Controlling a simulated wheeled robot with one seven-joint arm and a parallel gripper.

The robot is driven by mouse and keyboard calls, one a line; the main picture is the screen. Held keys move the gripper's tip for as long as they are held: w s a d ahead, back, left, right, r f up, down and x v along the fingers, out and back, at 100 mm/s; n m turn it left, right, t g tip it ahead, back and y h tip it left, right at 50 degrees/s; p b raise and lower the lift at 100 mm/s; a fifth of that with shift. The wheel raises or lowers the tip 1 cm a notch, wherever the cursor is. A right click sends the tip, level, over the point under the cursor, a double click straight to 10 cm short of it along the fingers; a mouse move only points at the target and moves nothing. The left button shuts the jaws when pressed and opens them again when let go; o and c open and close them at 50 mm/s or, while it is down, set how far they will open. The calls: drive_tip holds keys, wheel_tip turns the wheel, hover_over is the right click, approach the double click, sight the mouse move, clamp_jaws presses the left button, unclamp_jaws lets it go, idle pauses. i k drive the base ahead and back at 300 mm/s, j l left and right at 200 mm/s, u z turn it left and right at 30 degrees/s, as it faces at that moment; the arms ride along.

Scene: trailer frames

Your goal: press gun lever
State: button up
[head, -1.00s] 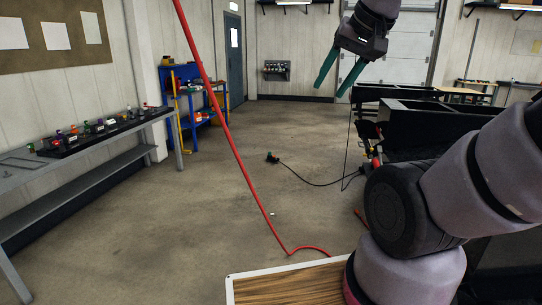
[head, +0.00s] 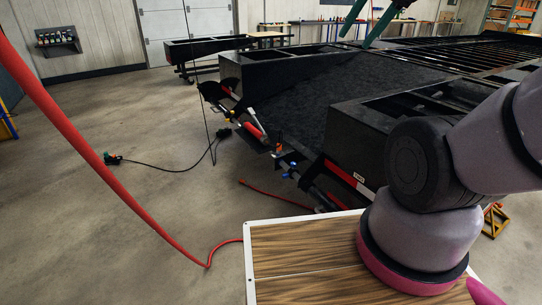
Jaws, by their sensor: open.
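My gripper (head: 355,40) shows at the top edge of the head view, right of the middle. Its two green fingers point down and stand apart with nothing between them; the gripper body is cut off above. No gun or lever can be made out for certain. A red hose (head: 88,158) runs from the upper left down to the floor and up to the wood-topped platform.
A large black trailer frame (head: 345,129) fills the right, with couplings and red and blue fittings at its front end. Another dark frame (head: 208,47) stands behind. A wood-topped platform (head: 305,277) is under my arm. Concrete floor (head: 60,230) is free at the left.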

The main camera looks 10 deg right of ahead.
sight(250, 110)
drive_tip(key=i+j+z, duration=0.1)
drive_tip(key=j, duration=0.2)
drive_tip(key=j+z, duration=0.15)
drive_tip(key=i+j, duration=0.3)
drive_tip(key=i, duration=0.25)
drive_tip(key=i+j, duration=0.3)
drive_tip(key=i, duration=0.2)
drive_tip(key=i+j+z, duration=0.1)
drive_tip(key=i+j, duration=0.2)
drive_tip(key=i, duration=0.25)
drive_tip(key=i+j, duration=0.35)
drive_tip(key=i, duration=0.15)
drive_tip(key=i+j+z, duration=0.1)
drive_tip(key=i+j, duration=0.2)
drive_tip(key=i, duration=0.25)
